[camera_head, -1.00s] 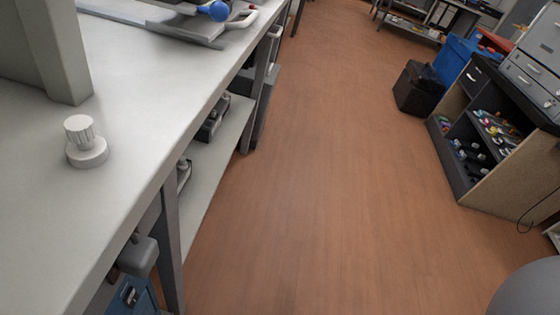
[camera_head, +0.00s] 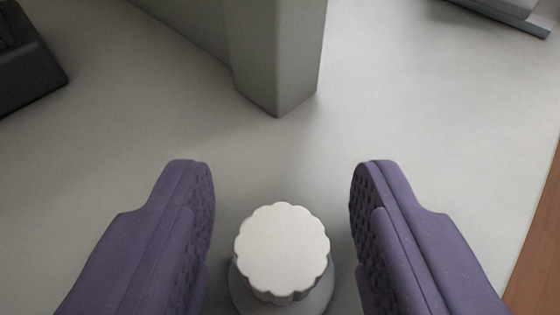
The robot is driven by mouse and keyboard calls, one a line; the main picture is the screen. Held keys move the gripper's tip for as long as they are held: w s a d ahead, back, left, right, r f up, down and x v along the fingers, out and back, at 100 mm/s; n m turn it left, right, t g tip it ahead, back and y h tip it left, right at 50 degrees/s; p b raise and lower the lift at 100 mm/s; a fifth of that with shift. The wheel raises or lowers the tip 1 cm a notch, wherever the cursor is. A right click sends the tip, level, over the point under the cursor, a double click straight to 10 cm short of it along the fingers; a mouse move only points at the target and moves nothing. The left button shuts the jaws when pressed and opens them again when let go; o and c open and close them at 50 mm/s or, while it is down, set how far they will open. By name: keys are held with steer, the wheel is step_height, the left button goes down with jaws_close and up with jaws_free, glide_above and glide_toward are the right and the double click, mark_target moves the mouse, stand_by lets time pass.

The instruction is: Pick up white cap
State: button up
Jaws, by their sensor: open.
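The white cap (camera_head: 282,248) has a scalloped edge and a round, wider base, and stands upright on the pale grey table (camera_head: 440,130). My gripper (camera_head: 282,185) shows as two purple, textured fingers, one on each side of the cap. The fingers are open, with a gap between each finger and the cap. Nothing is held. The lower part of the cap's base is cut off by the bottom of the picture.
A grey upright post (camera_head: 280,60) stands on the table just beyond the cap. A black object (camera_head: 28,60) lies at the far left. A grey metal piece (camera_head: 510,12) is at the top right. The table's edge and brown floor show at the lower right.

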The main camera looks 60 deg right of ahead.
jaws_close()
steer(key=shift+a, duration=0.1)
stand_by(0.3)
